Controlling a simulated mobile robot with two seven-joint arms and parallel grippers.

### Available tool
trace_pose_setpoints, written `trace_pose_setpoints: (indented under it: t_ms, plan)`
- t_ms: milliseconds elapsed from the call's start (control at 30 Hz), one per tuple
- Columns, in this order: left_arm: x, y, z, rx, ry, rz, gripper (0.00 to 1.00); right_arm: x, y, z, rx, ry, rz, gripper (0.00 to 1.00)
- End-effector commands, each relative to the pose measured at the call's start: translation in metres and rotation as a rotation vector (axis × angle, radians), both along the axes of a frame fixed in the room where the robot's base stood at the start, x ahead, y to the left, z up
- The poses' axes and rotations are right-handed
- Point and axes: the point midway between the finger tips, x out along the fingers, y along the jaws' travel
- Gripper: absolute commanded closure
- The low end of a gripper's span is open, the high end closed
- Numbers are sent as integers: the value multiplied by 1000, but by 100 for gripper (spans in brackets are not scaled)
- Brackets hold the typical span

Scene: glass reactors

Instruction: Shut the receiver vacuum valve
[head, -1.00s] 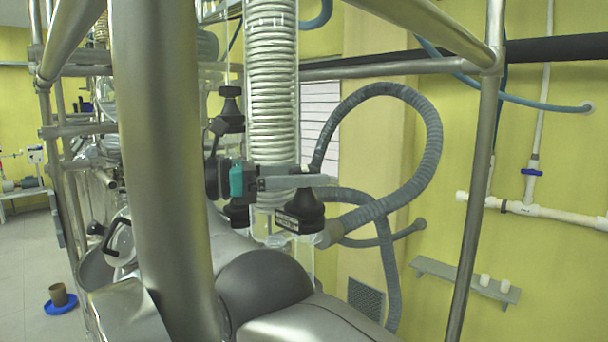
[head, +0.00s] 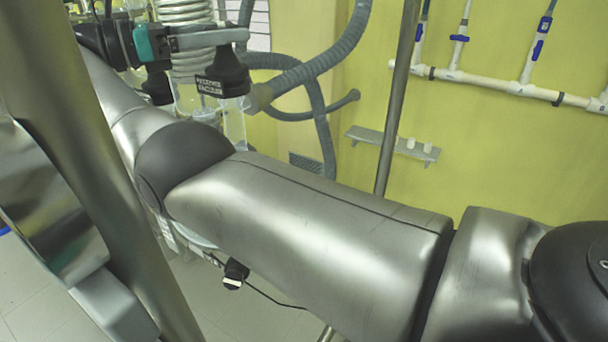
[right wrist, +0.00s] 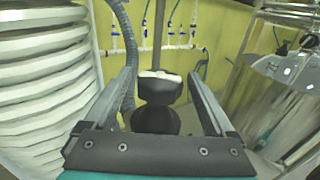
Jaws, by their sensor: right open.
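The receiver vacuum valve has a black knob (head: 222,78) with a white-lettered label, at the foot of the glass coil column in the head view. My right gripper (head: 240,36) reaches in from the left, its grey finger across the knob's top. In the right wrist view the black knob (right wrist: 158,92) lies between the two fingers of the open right gripper (right wrist: 160,76), with a gap on each side. Whether a finger touches the knob lower down, I cannot tell. My left gripper is not in view.
A grey corrugated hose (head: 325,70) loops just right of the valve. A steel post (head: 399,100) stands further right, before a small wall shelf (head: 385,145). The white coil (right wrist: 40,85) is close on the left in the wrist view.

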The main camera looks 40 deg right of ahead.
Motion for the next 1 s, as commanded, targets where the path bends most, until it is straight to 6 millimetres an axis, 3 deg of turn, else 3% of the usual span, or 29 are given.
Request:
trace_pose_setpoints:
  t_ms: [1000]
  plan:
    - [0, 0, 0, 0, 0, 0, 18, -1, -1, 0, -2, -1, 342, 8]
